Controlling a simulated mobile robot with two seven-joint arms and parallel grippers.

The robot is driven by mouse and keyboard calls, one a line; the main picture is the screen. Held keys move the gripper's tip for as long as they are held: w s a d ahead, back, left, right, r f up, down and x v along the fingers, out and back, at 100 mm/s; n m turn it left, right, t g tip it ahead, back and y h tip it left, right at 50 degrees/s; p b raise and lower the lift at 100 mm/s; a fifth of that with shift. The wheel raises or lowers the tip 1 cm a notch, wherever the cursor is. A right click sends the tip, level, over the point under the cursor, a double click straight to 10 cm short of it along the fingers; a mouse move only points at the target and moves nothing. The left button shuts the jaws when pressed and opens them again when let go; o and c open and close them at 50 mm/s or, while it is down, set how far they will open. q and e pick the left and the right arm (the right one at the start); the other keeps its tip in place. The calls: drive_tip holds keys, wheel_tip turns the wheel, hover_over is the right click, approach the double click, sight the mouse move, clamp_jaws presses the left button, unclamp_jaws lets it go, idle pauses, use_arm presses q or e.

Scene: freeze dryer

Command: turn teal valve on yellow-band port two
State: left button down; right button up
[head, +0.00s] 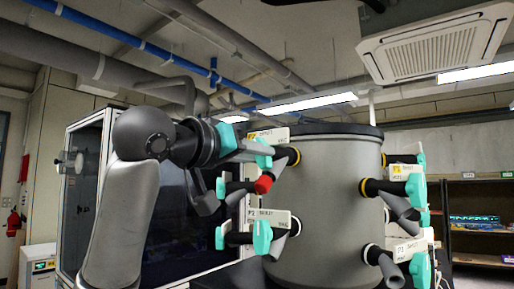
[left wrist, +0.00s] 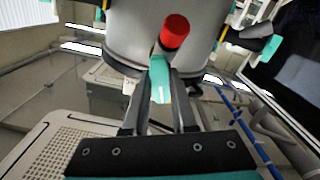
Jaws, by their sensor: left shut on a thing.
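A grey drum (head: 325,205) carries several side ports with teal valves. Yellow bands show on the upper left port (head: 294,157) and the upper right port (head: 366,187). My left gripper (head: 272,149) reaches the upper left port. It is shut on that port's teal valve (head: 263,154), which also shows between the fingers in the left wrist view (left wrist: 160,80). A red end piece (head: 263,184) sits just below the valve and shows beyond it in the left wrist view (left wrist: 175,30). The port's label (head: 268,135) is partly hidden and too small to read surely. My right gripper is out of view.
A lower left port with a white band has its own teal valve (head: 262,238) close beneath. The upper right port has another teal valve (head: 416,187). A glass-fronted cabinet (head: 85,170) stands behind my arm. Shelves (head: 480,215) stand at the far right.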

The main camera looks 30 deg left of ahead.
use_arm(q)
drive_tip(key=m+p, duration=0.1)
drive_tip(key=m, duration=0.2)
drive_tip(key=shift+a+r, duration=0.1)
drive_tip(key=shift+m+p, duration=0.3)
drive_tip(key=shift+m, duration=0.2)
drive_tip(key=c, duration=0.7)
unclamp_jaws()
drive_tip(key=s, duration=0.5)
drive_tip(key=s+b, duration=0.1)
drive_tip(key=s, duration=0.4)
drive_tip(key=s+a+b, duration=0.1)
drive_tip(key=s, duration=0.4)
drive_tip(key=shift+s+a, duration=0.1)
drive_tip(key=shift+s, duration=0.05)
